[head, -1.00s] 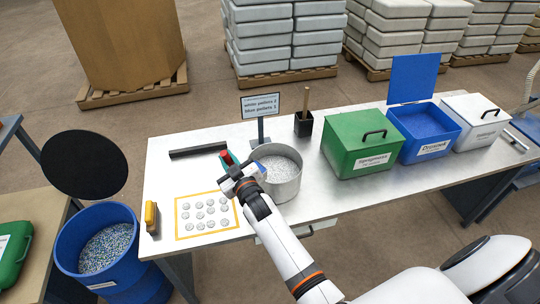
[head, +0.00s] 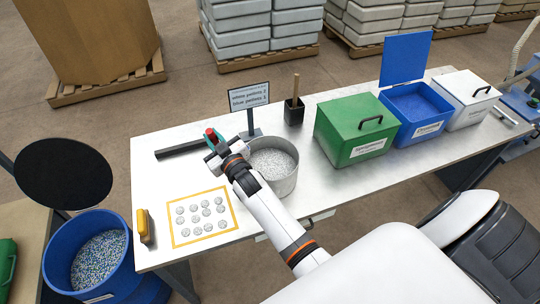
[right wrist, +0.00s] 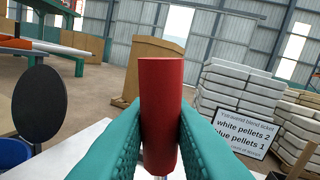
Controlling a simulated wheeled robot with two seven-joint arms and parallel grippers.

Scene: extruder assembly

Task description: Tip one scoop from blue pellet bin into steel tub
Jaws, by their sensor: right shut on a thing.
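The steel tub (head: 283,186) stands on the table and holds pale, whitish-grey pellets. The blue pellet bin (head: 426,131) is at the right, with its lid raised and blue contents inside. My right gripper (head: 213,138) is just left of the tub's far rim, shut on a red handle (head: 210,133). In the right wrist view the red handle (right wrist: 160,115) stands upright between the teal fingers. The scoop end of this handle is hidden in both views, so I cannot tell whether it carries pellets. My left gripper is not in view.
A closed green bin (head: 350,140) and a white bin (head: 470,100) flank the blue bin. A ticket sign (head: 249,96) and a black holder (head: 294,113) stand behind the tub. A yellow-framed mat (head: 175,239) lies front left. A blue drum (head: 60,240) stands left of the table.

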